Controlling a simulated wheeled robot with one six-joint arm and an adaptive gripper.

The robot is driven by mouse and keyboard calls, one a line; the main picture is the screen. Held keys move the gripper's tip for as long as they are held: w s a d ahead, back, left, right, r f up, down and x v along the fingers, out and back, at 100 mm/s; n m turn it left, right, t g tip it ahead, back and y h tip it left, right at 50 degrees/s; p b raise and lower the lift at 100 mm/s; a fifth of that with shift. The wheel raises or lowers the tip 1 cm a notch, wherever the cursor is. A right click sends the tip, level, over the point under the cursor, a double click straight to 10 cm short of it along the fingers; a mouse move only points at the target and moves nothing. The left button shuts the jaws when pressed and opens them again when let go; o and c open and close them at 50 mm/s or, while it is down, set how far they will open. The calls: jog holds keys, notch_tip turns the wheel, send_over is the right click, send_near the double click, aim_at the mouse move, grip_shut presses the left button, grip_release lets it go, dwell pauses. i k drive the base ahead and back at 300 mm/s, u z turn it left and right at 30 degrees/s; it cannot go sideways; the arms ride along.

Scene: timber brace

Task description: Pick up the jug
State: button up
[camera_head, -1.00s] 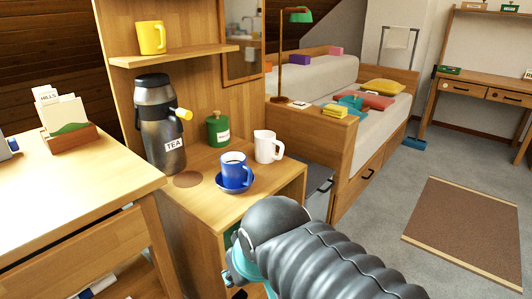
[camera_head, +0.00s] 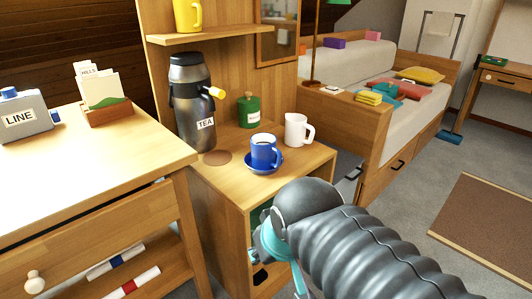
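The white jug (camera_head: 297,130) stands upright on the small wooden cabinet top (camera_head: 222,183), near its right side, with its handle toward the right. A blue mug (camera_head: 264,151) on a blue saucer (camera_head: 248,167) stands just left of and in front of it. My arm reaches in from the lower right, below and in front of the cabinet's edge. Only its dark ribbed links and a teal part show. The fingertips are hidden, so I cannot tell whether my gripper is open or holds anything. The jug is apart from my arm.
A tall dark TEA flask (camera_head: 191,105) with a yellow spout stands left of the jug, and a green canister (camera_head: 248,110) behind it. A shelf with a yellow mug (camera_head: 188,14) hangs above. A wooden desk (camera_head: 75,165) is at left. A bed (camera_head: 400,100) lies behind at right.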

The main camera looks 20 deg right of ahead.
aim_at(295, 126)
jog(key=u, duration=1.25)
jog(key=i, duration=0.4)
jog(key=z, duration=2.4)
